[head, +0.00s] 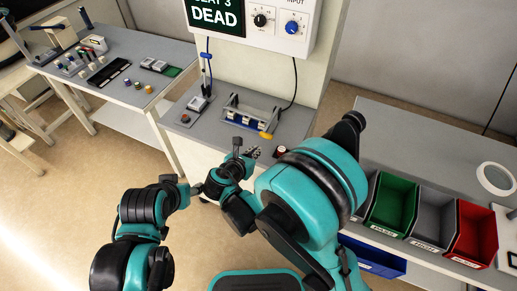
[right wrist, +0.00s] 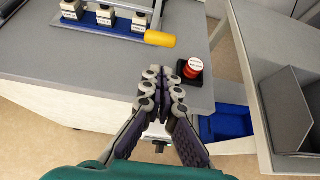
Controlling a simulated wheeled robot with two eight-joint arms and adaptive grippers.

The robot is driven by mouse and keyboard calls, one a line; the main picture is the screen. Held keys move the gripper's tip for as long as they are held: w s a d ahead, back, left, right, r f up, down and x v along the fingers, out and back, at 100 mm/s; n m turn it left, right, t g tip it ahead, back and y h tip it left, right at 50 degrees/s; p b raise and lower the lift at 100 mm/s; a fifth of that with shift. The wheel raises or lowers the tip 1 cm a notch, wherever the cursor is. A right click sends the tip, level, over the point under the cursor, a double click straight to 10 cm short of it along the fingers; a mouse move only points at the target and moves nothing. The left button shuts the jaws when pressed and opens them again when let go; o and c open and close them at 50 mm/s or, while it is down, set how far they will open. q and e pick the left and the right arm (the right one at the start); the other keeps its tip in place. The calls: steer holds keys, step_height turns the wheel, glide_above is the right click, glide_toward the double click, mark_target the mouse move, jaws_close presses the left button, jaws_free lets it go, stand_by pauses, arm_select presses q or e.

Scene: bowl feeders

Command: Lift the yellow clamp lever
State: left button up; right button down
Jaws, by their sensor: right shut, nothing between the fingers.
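The yellow clamp lever (head: 265,135) sits at the front right of a clamp fixture (head: 246,111) on the grey bench. In the right wrist view the lever's yellow handle (right wrist: 160,39) lies at the right end of a blue rail (right wrist: 100,22) with small labelled bottles. My right gripper (head: 252,153) is shut and empty, in front of the lever and apart from it. Its closed fingers (right wrist: 162,82) show below the handle in the right wrist view. My left arm comes in at the left; I cannot make out its fingers.
A red-topped round part (right wrist: 193,69) on a black base stands right of the lever, close to the bench edge. Green (head: 392,204), grey and red bins stand on the right-hand bench. A control box (head: 250,25) hangs above the fixture. Bare bench lies left of my right gripper.

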steer(key=b+x, duration=0.3)
steer(key=x, duration=0.5)
steer(key=shift+w+d+f, duration=0.2)
steer(key=shift+w, duration=0.05)
